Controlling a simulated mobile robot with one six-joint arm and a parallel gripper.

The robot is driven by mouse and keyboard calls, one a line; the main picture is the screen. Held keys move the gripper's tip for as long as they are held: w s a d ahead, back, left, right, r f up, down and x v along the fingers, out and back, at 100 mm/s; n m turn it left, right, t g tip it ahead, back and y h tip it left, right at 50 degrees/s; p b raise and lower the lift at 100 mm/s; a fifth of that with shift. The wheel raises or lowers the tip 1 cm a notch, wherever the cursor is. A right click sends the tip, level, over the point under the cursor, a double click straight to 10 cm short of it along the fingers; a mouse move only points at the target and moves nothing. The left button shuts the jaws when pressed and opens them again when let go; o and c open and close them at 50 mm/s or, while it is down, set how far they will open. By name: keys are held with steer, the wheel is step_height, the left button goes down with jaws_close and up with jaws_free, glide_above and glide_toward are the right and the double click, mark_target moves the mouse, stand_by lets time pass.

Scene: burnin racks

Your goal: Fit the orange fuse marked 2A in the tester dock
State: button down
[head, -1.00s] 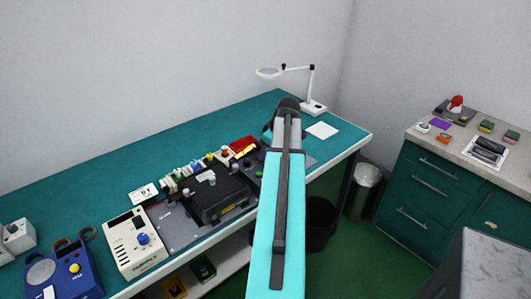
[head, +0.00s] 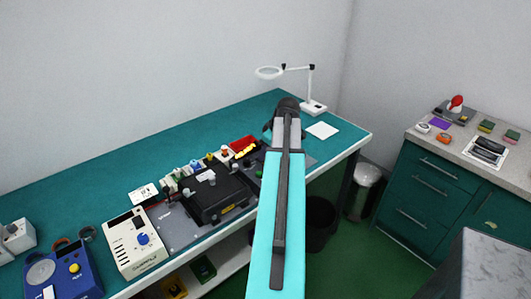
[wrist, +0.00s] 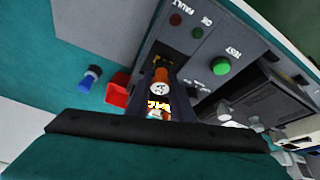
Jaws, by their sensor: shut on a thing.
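In the wrist view, the orange fuse (wrist: 163,73) sits between the two dark fingers of my gripper (wrist: 161,82), which is shut on it. A pale, partly cut-off marking shows on the fuse's near side, too small to read surely. Beyond the fuse is the grey tester (wrist: 190,32), with FAULT, OK and TEST lettering and a green button. The fuse is over or at the tester's face; I cannot tell whether it touches the dock, which the fuse and fingers hide. In the head view my arm covers the gripper, the fuse and most of the tester.
In the head view, a black device (head: 215,192), a cream meter (head: 132,243) and a lamp (head: 312,92) stand on the green bench (head: 110,180). Its back left is clear.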

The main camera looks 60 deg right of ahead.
steer(key=shift+f+b, duration=0.35)
steer(key=shift+f, duration=0.15)
stand_by(1.2)
steer(key=c, duration=1.5)
jaws_free()
steer(key=shift+o, duration=0.2)
steer(key=shift+f, duration=0.1)
steer(key=shift+a, duration=0.1)
steer(key=shift+a+r+p, duration=0.1)
steer(key=shift+r+p, duration=0.4)
steer(key=shift+r, duration=0.45)
steer(key=shift+d+r, duration=0.2)
steer(key=shift+r, duration=0.1)
steer(key=shift+r+p, duration=0.85)
steer(key=shift+r, duration=0.5)
